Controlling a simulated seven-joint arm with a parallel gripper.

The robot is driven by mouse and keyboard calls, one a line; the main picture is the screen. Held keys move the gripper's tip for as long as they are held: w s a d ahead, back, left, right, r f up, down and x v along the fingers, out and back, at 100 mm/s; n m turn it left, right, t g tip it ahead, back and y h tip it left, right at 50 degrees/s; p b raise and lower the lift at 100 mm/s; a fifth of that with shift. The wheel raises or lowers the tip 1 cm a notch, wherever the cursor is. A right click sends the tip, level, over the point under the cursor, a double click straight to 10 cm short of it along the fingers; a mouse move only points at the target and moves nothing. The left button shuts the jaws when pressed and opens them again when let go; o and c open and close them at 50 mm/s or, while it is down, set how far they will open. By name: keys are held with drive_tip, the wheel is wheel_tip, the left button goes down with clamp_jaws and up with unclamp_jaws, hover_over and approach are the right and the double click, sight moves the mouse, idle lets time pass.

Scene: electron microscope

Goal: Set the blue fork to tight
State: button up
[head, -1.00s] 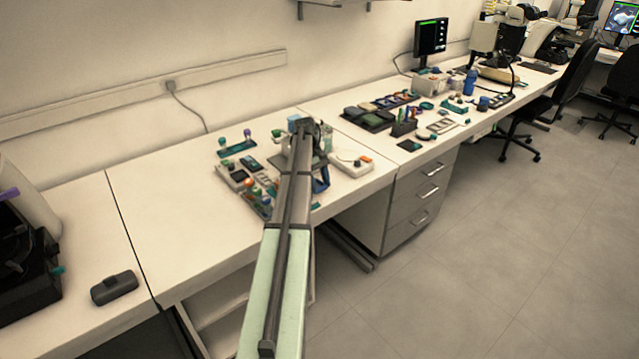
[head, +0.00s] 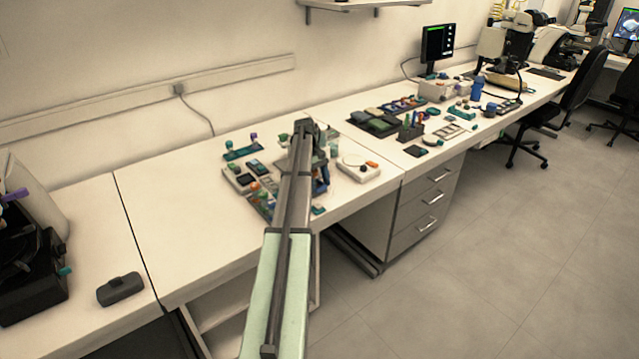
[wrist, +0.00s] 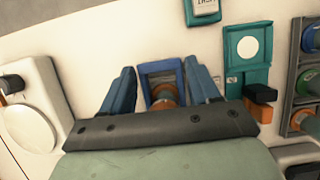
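The blue fork (wrist: 163,75) shows in the wrist view as a square blue frame around an orange-copper round part, in the middle of the picture. My gripper (wrist: 160,66) has its two blue fingers apart, one on each side of the fork. The right finger looks very close to the fork; a small gap shows at the left finger. I cannot tell whether either touches it. The grey palm hides the lower part of the fork. In the head view my arm covers most of this spot, and I cannot make out the fork's setting.
A white device with a round disc (wrist: 27,119) lies left in the wrist view. A teal plate with a white circle (wrist: 248,45) and a dark rack of coloured knobs (wrist: 297,84) are on the right. A grey block (head: 121,289) lies on the left bench in the head view.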

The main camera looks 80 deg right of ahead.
drive_tip(key=shift+o, duration=1.4)
drive_tip(key=v, duration=1.3)
drive_tip(key=shift+r, duration=0.35)
drive_tip(key=shift+w, duration=0.1)
